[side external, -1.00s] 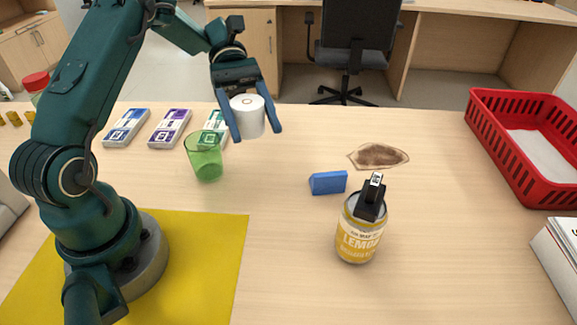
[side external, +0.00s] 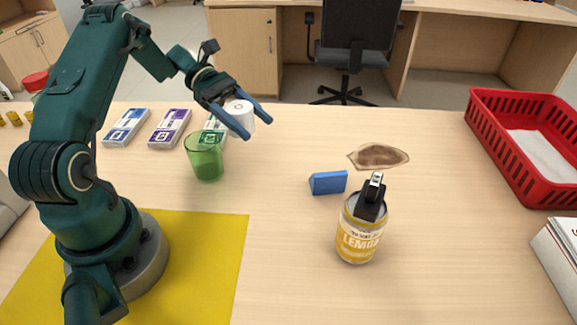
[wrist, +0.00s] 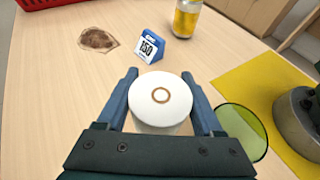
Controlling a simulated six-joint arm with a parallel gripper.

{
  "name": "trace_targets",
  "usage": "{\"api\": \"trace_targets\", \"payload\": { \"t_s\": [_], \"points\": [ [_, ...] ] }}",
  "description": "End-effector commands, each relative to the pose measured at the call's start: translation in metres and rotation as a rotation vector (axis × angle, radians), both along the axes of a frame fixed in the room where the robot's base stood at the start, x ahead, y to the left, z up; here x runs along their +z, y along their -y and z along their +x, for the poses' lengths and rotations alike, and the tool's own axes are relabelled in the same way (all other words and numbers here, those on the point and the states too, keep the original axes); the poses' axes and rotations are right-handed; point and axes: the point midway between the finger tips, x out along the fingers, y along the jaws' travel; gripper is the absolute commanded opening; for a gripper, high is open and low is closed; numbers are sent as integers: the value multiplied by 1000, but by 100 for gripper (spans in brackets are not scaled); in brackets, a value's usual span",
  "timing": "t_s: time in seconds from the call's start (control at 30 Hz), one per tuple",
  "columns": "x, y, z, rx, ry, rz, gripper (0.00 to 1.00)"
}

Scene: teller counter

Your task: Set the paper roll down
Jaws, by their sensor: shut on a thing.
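The white paper roll (side external: 240,115) is held between the blue fingers of my gripper (side external: 256,129), upright in the side view. In the wrist view the roll (wrist: 160,101) shows its round top with a small brown core ring, and the fingers of my gripper (wrist: 161,82) lie along both sides of it. In the side view the roll appears just above the far part of the counter (side external: 285,230). Whether its underside touches the counter cannot be told.
A green cup (side external: 205,160) stands close beside the roll, with several flat boxes (side external: 170,128) behind it. A blue sign block (side external: 328,183), a brown stain (side external: 378,156), a lemon can (side external: 360,235) and a red basket (side external: 500,145) are to the right. The counter between is bare.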

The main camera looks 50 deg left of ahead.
Motion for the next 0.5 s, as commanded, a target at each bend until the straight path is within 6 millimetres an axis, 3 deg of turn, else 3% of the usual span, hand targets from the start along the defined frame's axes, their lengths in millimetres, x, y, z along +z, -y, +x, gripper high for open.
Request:
{"api": "trace_targets", "payload": {
  "t_s": [0.2,0.37,0.5],
  "points": [
    [-19,27,19,-2,-1,-1,8],
    [-28,31,22,0,-2,-1,8],
    [-48,31,22,1,-4,-3,8]
  ]
}}
